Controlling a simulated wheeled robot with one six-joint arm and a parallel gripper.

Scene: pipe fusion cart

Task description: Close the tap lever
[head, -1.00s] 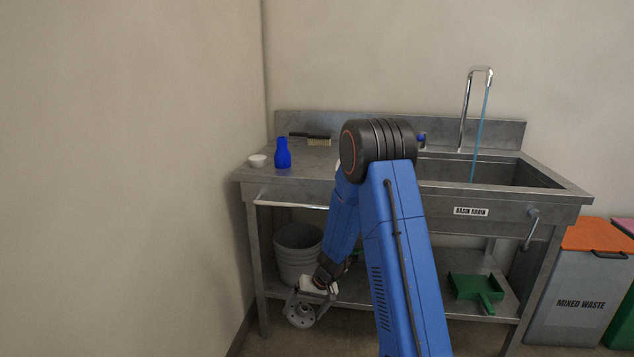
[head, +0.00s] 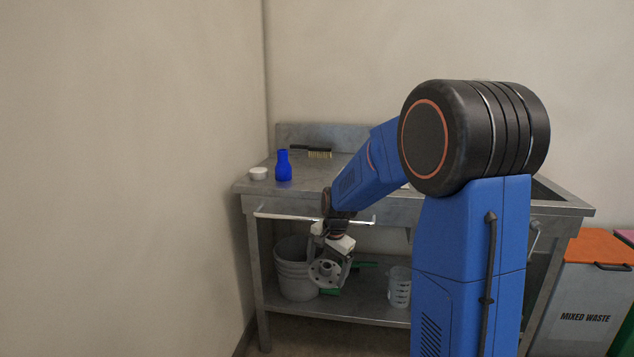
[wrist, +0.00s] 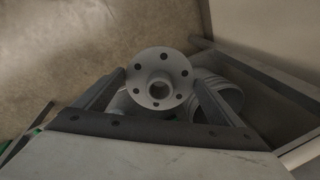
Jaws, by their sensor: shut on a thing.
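The tap and its running water are hidden behind my arm in the head view, and I cannot see its lever. My gripper (head: 334,262) is low in front of the metal sink bench (head: 240,187), left of the basin, well away from the tap. It is shut on a grey round flange (head: 325,272) with a ring of bolt holes. In the wrist view, the flange (wrist: 160,66) sits between the two fingers of my gripper (wrist: 160,92), its face and centre hole visible.
A blue bottle (head: 283,168), a white cup (head: 258,173) and a brush (head: 318,154) stand or lie on the bench top. A white rail (head: 285,216) runs along its front. A bucket (head: 291,280) and measuring jug (head: 399,290) are on the lower shelf. The mixed waste bin (head: 590,300) stands right.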

